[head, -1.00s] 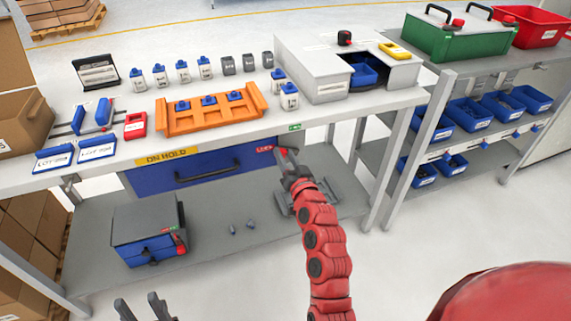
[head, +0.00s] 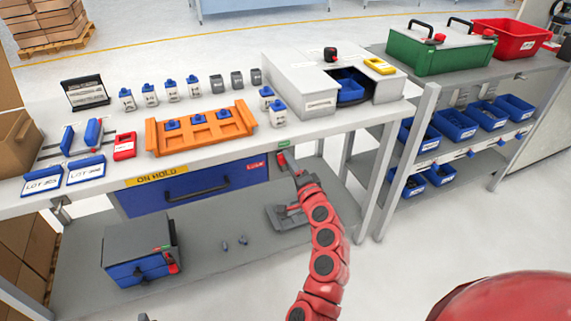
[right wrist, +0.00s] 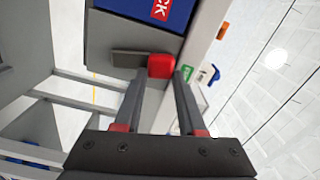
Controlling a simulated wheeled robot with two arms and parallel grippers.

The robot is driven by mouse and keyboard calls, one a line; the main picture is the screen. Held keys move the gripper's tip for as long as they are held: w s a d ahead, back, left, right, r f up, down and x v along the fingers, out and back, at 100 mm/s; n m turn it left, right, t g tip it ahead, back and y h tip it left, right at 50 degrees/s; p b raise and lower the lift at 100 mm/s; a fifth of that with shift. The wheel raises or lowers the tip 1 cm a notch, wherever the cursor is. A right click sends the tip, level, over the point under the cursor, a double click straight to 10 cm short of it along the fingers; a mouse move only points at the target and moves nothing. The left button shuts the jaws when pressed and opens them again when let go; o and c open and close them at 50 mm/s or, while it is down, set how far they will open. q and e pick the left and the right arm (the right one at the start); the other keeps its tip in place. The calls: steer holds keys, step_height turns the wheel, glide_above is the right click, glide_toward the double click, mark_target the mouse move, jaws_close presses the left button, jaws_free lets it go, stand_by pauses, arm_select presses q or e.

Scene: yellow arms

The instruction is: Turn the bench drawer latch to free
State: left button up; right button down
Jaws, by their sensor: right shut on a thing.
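The blue bench drawer (head: 150,200) is closed under the worktop, with a dark handle (head: 197,190). A red label (head: 255,165) sits at its right end; in the right wrist view the label's visible letters end in "CK" (right wrist: 161,10). The latch shows in the right wrist view as a grey bar (right wrist: 140,58) with a red knob (right wrist: 162,66). My right gripper (right wrist: 160,78) is shut on this knob, one finger on each side. In the head view my right gripper (head: 289,162) is just right of the label. Only a sliver of my left gripper (head: 143,317) shows at the bottom edge.
The worktop holds an orange rack (head: 200,128), several small bottles and a grey housing (head: 310,95). A grey-blue box (head: 140,250) stands on the lower shelf. A bench leg (head: 405,160) is right of my right arm.

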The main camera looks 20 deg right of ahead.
steer(key=shift+d+m, duration=0.7)
steer(key=shift+m, duration=0.5)
steer(key=shift+c, duration=2.4)
jaws_free()
steer(key=s+p, duration=0.2)
steer(key=s, duration=1.5)
steer(key=shift+s+d, duration=0.15)
steer(key=shift+d, duration=0.1)
